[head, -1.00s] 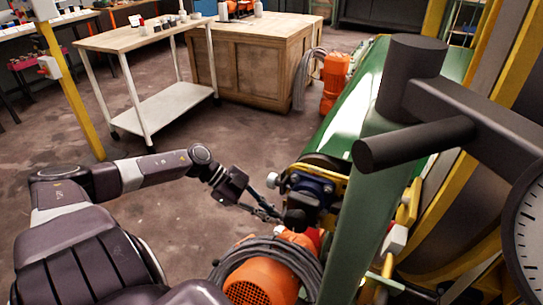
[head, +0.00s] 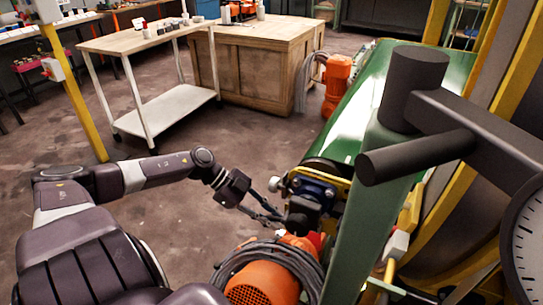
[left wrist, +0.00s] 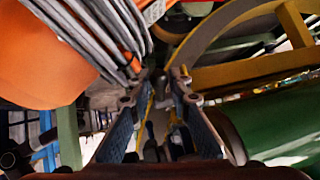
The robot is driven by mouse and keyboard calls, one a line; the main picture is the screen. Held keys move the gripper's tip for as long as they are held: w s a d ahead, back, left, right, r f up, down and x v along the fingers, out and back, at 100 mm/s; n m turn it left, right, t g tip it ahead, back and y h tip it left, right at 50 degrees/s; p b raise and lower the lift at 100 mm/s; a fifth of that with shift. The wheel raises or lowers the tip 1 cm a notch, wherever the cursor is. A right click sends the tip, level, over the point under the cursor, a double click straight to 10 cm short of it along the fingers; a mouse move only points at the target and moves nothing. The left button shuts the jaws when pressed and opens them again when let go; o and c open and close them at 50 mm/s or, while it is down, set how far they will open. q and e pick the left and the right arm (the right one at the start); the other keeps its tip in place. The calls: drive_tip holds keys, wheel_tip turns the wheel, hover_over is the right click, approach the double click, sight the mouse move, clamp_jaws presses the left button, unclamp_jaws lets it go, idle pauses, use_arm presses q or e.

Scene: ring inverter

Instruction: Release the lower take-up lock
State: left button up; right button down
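My left gripper (head: 281,217) reaches in from the left, beside the near end of the green conveyor belt (head: 352,118). Its two fingers stand apart in the left wrist view (left wrist: 160,112), with small metal and yellow parts behind the gap. Nothing is clearly clamped between them. A blue bearing block (head: 315,188) sits in a yellow frame at the belt end, just right of the fingertips, with a black block (head: 302,212) below it. I cannot clearly pick out the lower take-up lock; it may be hidden or too small. My right gripper is not in view.
An orange motor (head: 262,284) with a coiled grey cable (head: 312,265) lies close below the gripper. A green post (head: 360,225) and dark cylindrical bars (head: 415,157) block the right side. A white cart (head: 160,108) and wooden crate (head: 245,75) stand behind open floor.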

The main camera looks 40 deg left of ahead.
sight(270, 218)
use_arm(q)
drive_tip(key=shift+a, duration=0.1)
drive_tip(key=shift+v, duration=2)
drive_tip(key=v, duration=0.8)
drive_tip(key=shift+r, duration=0.1)
